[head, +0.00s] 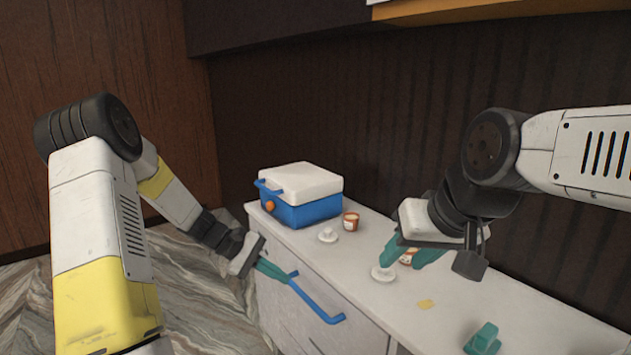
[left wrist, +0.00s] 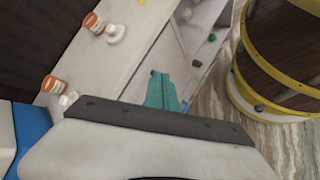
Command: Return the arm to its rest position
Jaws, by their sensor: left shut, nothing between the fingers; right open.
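My left gripper (head: 273,268) is at the front edge of the counter, low on the left side. Its teal fingers are shut and empty, and they also show together in the left wrist view (left wrist: 162,92). In the head view the fingertips lie next to the upper end of a blue bar handle (head: 318,299) on the cabinet front; I cannot tell whether they touch.
Marble-patterned floor (head: 200,295) is clear at left.

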